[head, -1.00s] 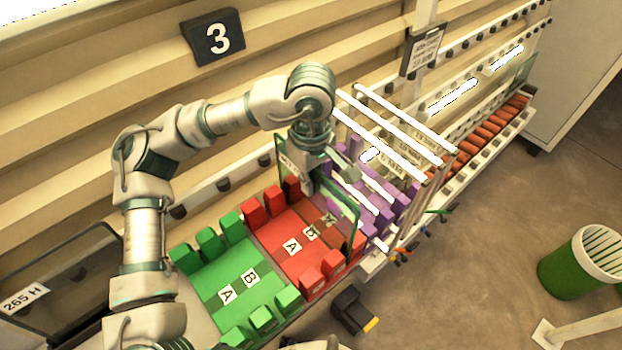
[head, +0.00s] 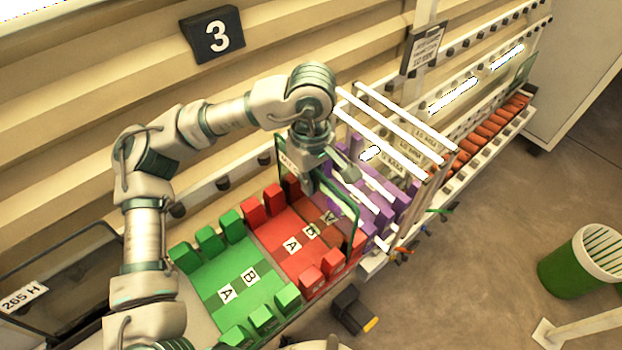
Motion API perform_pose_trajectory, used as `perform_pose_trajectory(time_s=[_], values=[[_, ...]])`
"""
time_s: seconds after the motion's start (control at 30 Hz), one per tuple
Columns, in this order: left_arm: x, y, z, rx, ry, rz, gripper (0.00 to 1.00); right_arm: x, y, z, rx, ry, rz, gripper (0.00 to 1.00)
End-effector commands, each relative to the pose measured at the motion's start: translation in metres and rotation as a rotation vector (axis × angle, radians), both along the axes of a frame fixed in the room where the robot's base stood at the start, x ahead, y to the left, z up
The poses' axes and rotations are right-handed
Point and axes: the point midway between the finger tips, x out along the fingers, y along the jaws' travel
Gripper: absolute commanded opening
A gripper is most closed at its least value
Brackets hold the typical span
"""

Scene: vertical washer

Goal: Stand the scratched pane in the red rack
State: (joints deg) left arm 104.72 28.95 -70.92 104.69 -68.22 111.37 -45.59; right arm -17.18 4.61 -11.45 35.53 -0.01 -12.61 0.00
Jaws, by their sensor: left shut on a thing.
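My left gripper (head: 322,178) is shut on the top edge of a clear pane (head: 320,205) with a dark green rim. The pane is upright and stands over the right part of the red rack (head: 278,232), near the purple rack. Its lower edge is partly hidden, so I cannot tell whether it rests in a slot. The red rack has raised blocks at back and front and letter labels on its bed. Scratches on the pane are too small to tell. My right gripper is not in view.
A green rack (head: 215,273) stands left of the red one. A purple rack (head: 385,205) with white bars above stands to the right. Another pane (head: 65,270), labelled 265 H, is at the far left. A green bin (head: 570,272) stands on the floor.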

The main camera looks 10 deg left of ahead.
Motion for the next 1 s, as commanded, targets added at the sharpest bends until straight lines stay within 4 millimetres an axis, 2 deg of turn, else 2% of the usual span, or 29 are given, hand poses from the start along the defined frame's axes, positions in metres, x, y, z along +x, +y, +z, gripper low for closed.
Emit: perform_pose_trajectory(time_s=[0.7,0.83,1.0], values=[[-0.0001,-0.0002,-0.0069,-0.001,-0.002,0.000,0.00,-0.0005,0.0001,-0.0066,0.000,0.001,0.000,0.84],[0.0000,-0.0001,-0.0066,-0.001,-0.002,0.000,0.35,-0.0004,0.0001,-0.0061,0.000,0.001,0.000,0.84],[0.0003,-0.0002,-0.0071,-0.001,-0.001,0.000,0.35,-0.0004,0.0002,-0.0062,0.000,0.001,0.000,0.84]])
